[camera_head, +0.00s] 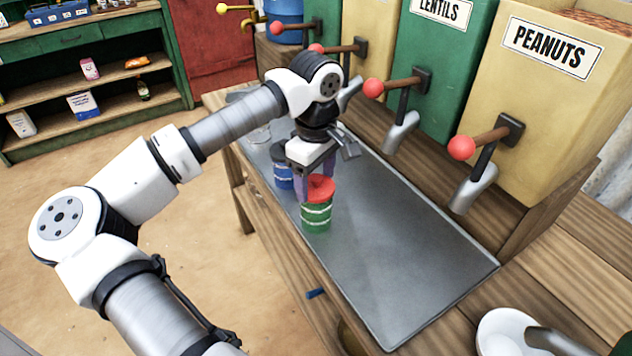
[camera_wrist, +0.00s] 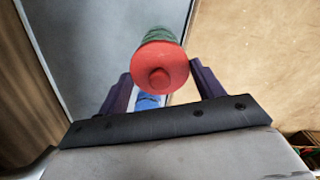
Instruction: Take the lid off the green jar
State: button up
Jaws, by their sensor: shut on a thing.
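The green jar (camera_head: 316,217) stands upright on the metal counter top, with light bands around it. Its red lid (camera_head: 321,187) is on top of it, and I see no clear gap between them. In the wrist view the lid (camera_wrist: 163,58) shows its round knob, with some green of the jar (camera_wrist: 160,34) behind it. My gripper (camera_head: 316,178) points down over the jar, its purple fingers on either side of the lid. It is shut on the lid. In the wrist view my gripper (camera_wrist: 160,78) has a finger at each side of the lid.
A blue jar (camera_head: 284,177) stands close behind the green jar, to its left; part of it shows between the fingers in the wrist view (camera_wrist: 148,102). Dispensers with red-knobbed levers (camera_head: 461,148) line the back. The metal counter top (camera_head: 420,260) is clear to the right. A white bowl (camera_head: 500,330) is at lower right.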

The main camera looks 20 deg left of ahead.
notch_tip(320, 180, up, 19)
jog(key=b, duration=0.2)
jog(key=m+b, duration=1)
send_over(353, 262)
notch_tip(353, 262, down, 10)
notch_tip(353, 262, down, 19)
jog(key=shift+f+b, duration=0.2)
jog(key=shift+b, duration=0.3)
jog(key=shift+f, duration=0.2)
jog(key=o, duration=0.7)
jog(key=shift+c, duration=0.2)
jog(key=shift+r, duration=0.2)
